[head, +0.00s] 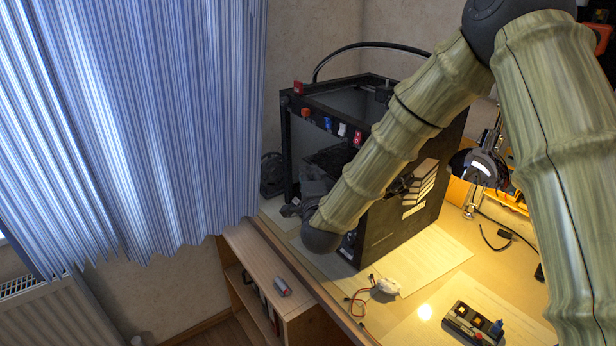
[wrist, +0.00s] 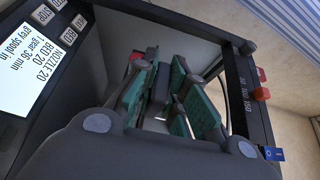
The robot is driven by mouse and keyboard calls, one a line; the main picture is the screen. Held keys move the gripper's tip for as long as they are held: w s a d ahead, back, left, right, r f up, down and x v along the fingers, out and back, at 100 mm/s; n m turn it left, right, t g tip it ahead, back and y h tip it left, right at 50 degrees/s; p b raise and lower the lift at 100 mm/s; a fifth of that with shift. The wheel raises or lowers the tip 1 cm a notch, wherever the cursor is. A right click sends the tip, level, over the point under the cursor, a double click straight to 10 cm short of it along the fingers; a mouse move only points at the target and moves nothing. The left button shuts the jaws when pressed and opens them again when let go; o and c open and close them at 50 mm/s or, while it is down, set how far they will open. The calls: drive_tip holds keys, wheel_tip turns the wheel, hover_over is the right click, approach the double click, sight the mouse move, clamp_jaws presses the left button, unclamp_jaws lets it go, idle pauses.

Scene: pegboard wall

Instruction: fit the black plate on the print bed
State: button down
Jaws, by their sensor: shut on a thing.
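The black-framed 3D printer (head: 402,238) stands on the desk, and my arm reaches into its open front. My gripper (head: 312,182) is at the printer's opening, partly hidden by my arm. In the wrist view my gripper (wrist: 163,80) has teal-padded fingers on both sides of a dark thin thing, seen nearly edge-on. It is shut on this thing, which I take to be the black plate (wrist: 160,88). A dark shape also shows beyond the gripper inside the printer in the head view (head: 330,157). The print bed cannot be made out, nor any contact with it.
The printer's frame bar (wrist: 246,85) and lit screen (wrist: 30,70) flank the gripper closely. A blue curtain (head: 130,120) hangs at left.

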drive_tip(key=shift+s, duration=0.1)
idle(0.8)
drive_tip(key=c, duration=1.4)
unclamp_jaws()
drive_tip(key=shift+o, duration=0.6)
drive_tip(key=o, duration=1.3)
drive_tip(key=shift+f+b, duration=0.25)
drive_tip(key=shift+b, duration=0.15)
drive_tip(key=shift+f+b, duration=0.75)
drive_tip(key=shift+f, duration=0.25)
drive_tip(key=shift+s+a, duration=0.1)
drive_tip(key=shift+s+a+b, duration=0.15)
drive_tip(key=shift+s+a, duration=0.7)
drive_tip(key=shift+a, duration=0.35)
drive_tip(key=shift+s+a+b, duration=0.15)
drive_tip(key=shift+s+a, duration=0.7)
drive_tip(key=shift+a, duration=0.3)
drive_tip(key=shift+s+a+b, duration=0.15)
drive_tip(key=shift+s+a, duration=0.7)
drive_tip(key=shift+a, duration=0.35)
